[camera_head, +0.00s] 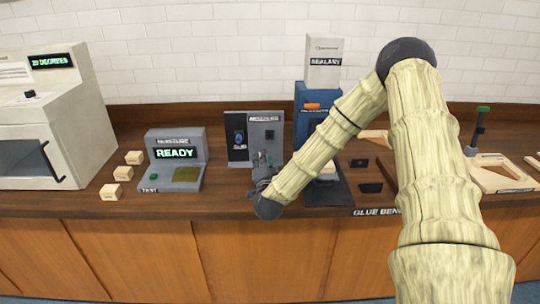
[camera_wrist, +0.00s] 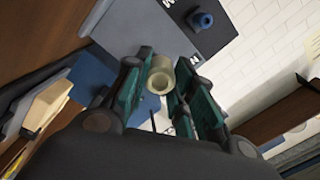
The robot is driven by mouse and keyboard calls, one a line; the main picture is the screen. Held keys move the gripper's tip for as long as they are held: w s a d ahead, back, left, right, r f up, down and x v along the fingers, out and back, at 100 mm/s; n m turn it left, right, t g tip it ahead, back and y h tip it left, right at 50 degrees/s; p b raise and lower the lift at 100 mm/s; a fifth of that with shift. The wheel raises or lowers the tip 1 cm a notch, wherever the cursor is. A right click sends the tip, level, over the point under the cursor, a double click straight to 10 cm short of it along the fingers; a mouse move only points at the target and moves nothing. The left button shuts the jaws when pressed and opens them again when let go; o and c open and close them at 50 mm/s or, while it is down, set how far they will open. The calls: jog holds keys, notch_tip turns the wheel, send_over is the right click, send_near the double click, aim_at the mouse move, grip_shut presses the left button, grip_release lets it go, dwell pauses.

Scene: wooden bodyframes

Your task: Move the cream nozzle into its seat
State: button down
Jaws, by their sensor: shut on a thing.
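The cream nozzle (camera_wrist: 160,76) is a short hollow cylinder, shown open end on in the wrist view. My gripper (camera_wrist: 160,88) is shut on it, with green finger pads on both sides. In the head view my gripper (camera_head: 263,168) is in front of the grey panel of the adhesives station (camera_head: 266,133), and I cannot make out the nozzle there. A dark panel (camera_head: 238,152) with a blue round fitting (camera_head: 239,136) stands left of the grey panel. The fitting also shows in the wrist view (camera_wrist: 203,20), beyond the nozzle. I cannot tell which part is the nozzle's seat.
The grey moisture meter (camera_head: 175,160) reads READY at the left, with several wooden blocks (camera_head: 123,173) beside it. The blue and white sealant machine (camera_head: 323,62) stands right of the panels. Wooden frames (camera_head: 495,178) lie at the far right.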

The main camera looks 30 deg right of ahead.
jog(key=d, duration=0.1)
jog(key=d+r, duration=0.1)
jog(key=d+h, duration=0.1)
jog(key=shift+w+d+r+m+g, duration=0.25)
jog(key=shift+r+m+g, duration=0.05)
jog(key=shift+m, duration=0.1)
jog(key=shift+f+b, duration=0.1)
jog(key=shift+b, duration=0.3)
jog(key=shift+b+x, duration=0.65)
jog(key=shift+x, duration=2.1)
jog(key=shift+m+b, duration=0.3)
jog(key=shift+b, duration=0.3)
jog(key=shift+b+x, duration=0.35)
jog(key=shift+x, duration=1)
